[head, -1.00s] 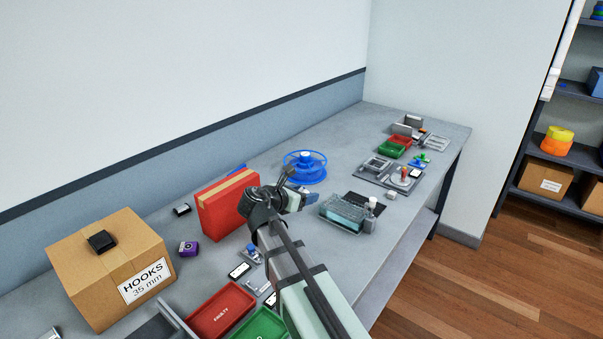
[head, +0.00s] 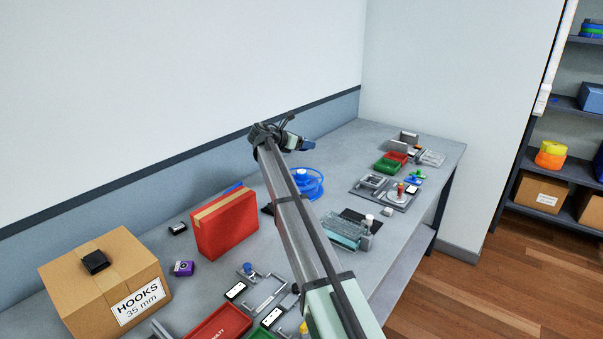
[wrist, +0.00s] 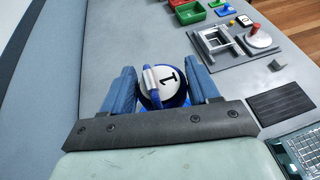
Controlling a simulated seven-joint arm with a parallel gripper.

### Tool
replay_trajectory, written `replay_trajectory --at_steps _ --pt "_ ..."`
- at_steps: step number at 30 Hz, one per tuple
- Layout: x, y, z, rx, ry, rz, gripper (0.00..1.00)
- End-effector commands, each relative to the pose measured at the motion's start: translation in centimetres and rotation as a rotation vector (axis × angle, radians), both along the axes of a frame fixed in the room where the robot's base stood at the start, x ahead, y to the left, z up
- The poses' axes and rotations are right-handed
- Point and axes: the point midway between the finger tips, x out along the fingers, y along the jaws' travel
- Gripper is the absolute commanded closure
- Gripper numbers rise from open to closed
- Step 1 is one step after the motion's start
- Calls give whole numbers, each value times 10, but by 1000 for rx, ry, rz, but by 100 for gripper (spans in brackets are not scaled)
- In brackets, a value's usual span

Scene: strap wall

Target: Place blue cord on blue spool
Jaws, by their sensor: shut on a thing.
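The blue spool (head: 309,184) lies on the bench beyond the red box, partly hidden by my arm in the head view. My gripper (head: 307,145) is raised above the bench, higher than the spool in the picture. In the wrist view, my gripper (wrist: 163,88) has two blue fingers with a blue-and-white slanted piece between them, which I take to be the blue cord (wrist: 152,88). A round white face marked "1" with a blue rim shows behind it; it looks like the spool's hub (wrist: 171,80). The exact contact with the fingers is unclear.
The red box (head: 225,222) stands left of the spool. A clear tray (head: 343,229) and a dark mat (wrist: 282,103) lie to the right. A fixture plate (wrist: 233,44) and green bin (wrist: 190,13) are farther along. Bench between spool and back wall is clear.

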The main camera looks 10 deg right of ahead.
Motion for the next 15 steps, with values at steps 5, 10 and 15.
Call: replay_trajectory --at_steps 5,10,15 --pt "18 3 2 0 0 -3 71" --pt "17 3 -7 -1 1 -5 71" --pt "17 3 -32 0 2 -5 71"
